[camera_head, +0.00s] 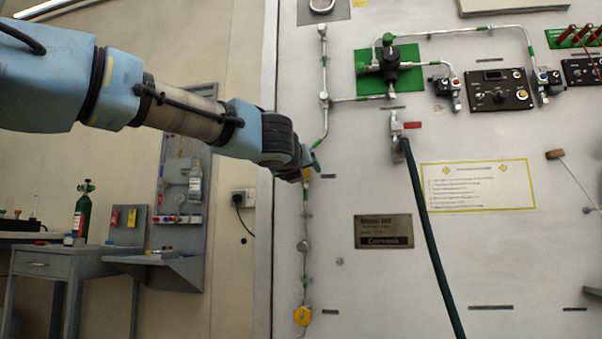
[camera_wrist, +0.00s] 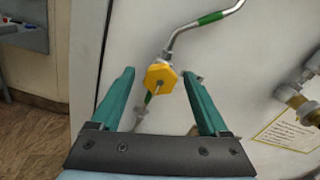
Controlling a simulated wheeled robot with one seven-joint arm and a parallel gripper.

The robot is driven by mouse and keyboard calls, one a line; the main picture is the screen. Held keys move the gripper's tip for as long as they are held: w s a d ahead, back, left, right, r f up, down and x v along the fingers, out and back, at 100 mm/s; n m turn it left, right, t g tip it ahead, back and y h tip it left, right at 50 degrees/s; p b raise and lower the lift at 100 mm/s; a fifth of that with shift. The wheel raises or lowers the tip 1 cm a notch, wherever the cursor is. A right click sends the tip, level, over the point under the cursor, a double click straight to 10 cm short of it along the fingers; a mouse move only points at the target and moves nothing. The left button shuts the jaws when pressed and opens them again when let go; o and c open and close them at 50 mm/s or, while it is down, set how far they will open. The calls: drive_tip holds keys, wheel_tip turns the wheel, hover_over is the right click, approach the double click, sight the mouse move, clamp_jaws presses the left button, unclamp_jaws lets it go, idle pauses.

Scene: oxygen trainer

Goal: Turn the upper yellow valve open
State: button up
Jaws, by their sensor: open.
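The upper yellow valve (camera_head: 306,174) is on the thin vertical pipe at the panel's left edge, mostly hidden behind my gripper in the head view. In the wrist view the yellow valve (camera_wrist: 160,75) is a hexagonal knob, facing me between the fingertips. My gripper (camera_wrist: 158,73) is open, with one teal finger on each side of the knob. A gap shows on both sides; whether the tips are level with it in depth is unclear. In the head view my gripper (camera_head: 314,164) is at the upper valve. A second yellow valve (camera_head: 302,315) sits lower on the same pipe.
The white panel (camera_head: 350,285) carries a green valve block (camera_head: 389,70), gauges and a dark hanging hose (camera_head: 430,240) to the right. A grey desk (camera_head: 75,262) and a green cylinder (camera_head: 83,210) stand at left. Space around the lower pipe is clear.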

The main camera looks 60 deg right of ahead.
drive_tip(key=shift+a, duration=0.1)
drive_tip(key=b+v, duration=0.1)
drive_tip(key=v, duration=0.9)
drive_tip(key=shift+s+a, duration=0.15)
drive_tip(key=shift+a, duration=0.15)
